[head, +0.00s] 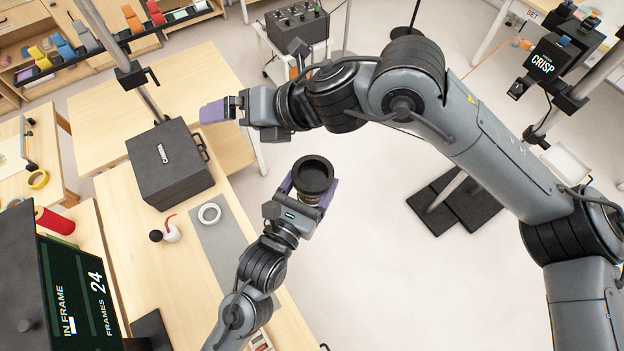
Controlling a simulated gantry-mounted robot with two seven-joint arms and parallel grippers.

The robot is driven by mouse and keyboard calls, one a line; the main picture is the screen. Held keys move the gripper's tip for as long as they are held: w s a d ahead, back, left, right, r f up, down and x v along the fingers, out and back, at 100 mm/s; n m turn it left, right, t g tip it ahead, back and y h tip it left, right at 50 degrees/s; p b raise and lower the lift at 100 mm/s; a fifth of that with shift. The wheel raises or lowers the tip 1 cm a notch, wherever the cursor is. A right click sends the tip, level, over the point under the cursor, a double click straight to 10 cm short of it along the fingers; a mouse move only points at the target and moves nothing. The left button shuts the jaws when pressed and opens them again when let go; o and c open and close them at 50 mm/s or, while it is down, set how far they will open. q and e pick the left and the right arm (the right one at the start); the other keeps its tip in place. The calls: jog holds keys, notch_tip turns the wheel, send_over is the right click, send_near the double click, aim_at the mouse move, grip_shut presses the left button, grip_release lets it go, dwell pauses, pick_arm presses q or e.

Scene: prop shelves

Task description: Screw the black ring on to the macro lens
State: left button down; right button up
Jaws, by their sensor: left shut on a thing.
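My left gripper (309,190) has purple fingers and is shut on the macro lens (308,198), a dark barrel with fine markings. It holds the lens upright beyond the right edge of the wooden bench. A wide black ring-shaped part (313,174) with a dark round opening sits on top of the lens. I cannot tell whether it is the separate black ring or how firmly it is seated. My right gripper (212,112) is up and to the left of the lens, its purple fingers pointing left and apart from the lens. Its jaw gap is hidden from this angle.
On the bench, a white ring (209,213) lies on a grey mat (229,243), right of a small white blower with a red tip (171,232). A black case (169,163) stands behind them. A dark monitor (75,300) is at lower left. Open floor lies right of the lens.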

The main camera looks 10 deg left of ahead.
notch_tip(320, 180, down, 3)
jog(key=s+n+g+h, duration=0.2)
jog(key=s+n+h, duration=0.1)
jog(key=h, duration=0.8)
send_over(313, 177)
jog(key=shift+r, duration=0.1)
jog(key=shift+f, duration=4)
jog(key=c, duration=0.9)
jog(key=o, duration=0.9)
